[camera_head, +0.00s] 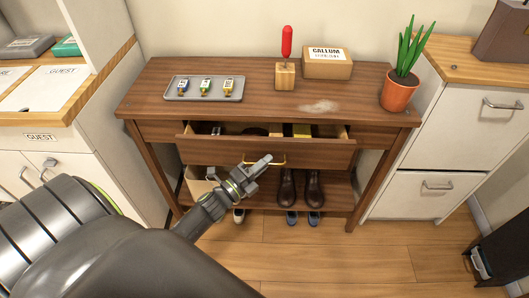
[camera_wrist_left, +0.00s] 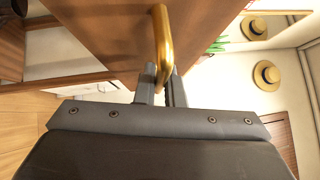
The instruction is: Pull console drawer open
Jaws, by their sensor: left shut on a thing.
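The brown wooden console (camera_head: 258,112) stands against the wall. Its middle drawer (camera_head: 218,151) is pulled partly out, and its inside shows behind the front panel. A brass handle (camera_head: 279,162) sits on the drawer front. My left gripper (camera_head: 262,162) is at the handle. In the left wrist view my left gripper's fingers (camera_wrist_left: 162,90) are shut around the lower end of the brass handle (camera_wrist_left: 161,32), close to the brown drawer front (camera_wrist_left: 110,35). My right gripper is not in view.
On the console top are a grey tray (camera_head: 171,94) with several small tagged items, a red-handled tool in a wooden block (camera_head: 285,78), a labelled box (camera_head: 328,67) and a potted plant (camera_head: 398,92). Shoes (camera_head: 313,188) stand below. White cabinets (camera_head: 440,140) flank it. The floor in front is clear.

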